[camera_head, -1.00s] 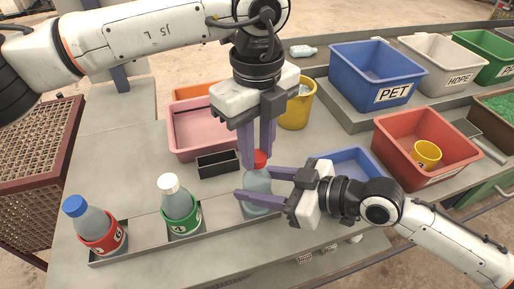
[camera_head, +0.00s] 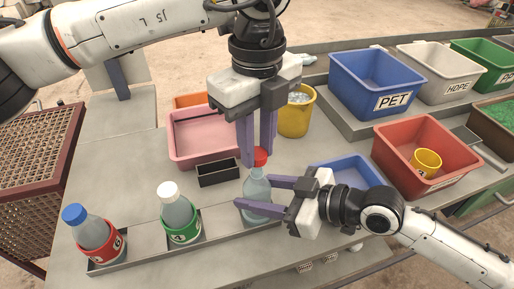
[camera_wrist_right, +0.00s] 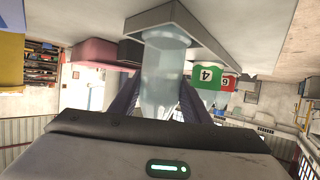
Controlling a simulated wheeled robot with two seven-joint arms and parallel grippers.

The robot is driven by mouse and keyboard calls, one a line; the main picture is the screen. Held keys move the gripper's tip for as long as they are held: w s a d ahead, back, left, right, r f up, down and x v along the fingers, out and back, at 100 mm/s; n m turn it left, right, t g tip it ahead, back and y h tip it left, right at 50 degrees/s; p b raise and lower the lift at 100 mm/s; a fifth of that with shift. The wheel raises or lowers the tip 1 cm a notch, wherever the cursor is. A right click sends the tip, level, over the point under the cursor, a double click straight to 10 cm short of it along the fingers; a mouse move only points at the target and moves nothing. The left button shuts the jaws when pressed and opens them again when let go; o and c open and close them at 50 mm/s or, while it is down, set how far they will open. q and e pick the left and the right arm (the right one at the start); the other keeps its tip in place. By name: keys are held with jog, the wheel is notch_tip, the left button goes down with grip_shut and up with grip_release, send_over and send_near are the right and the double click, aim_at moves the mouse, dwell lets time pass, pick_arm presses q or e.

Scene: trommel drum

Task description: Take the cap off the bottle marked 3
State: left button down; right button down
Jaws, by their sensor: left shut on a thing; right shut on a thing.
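A clear bottle (camera_head: 257,187) with a red cap (camera_head: 260,156) stands upright at the right end of the grey rack; its number cannot be read in either view. My left gripper (camera_head: 257,160) comes down from above and is shut on the red cap. My right gripper (camera_head: 253,192) is shut on the bottle's body from the right. In the right wrist view the bottle (camera_wrist_right: 164,75) appears inverted between the two fingers, and the cap is hidden there.
A white-capped bottle (camera_head: 178,213) marked 4 and a blue-capped bottle (camera_head: 93,236) marked 6 stand farther left in the rack (camera_head: 146,252). A small black tray (camera_head: 218,173), pink bin (camera_head: 183,152), yellow bucket (camera_head: 295,117) and blue tray (camera_head: 350,165) lie close around.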

pick_arm(q)
jog(key=shift+r, duration=1.45)
pick_arm(e)
jog(key=c, duration=0.9)
grip_release()
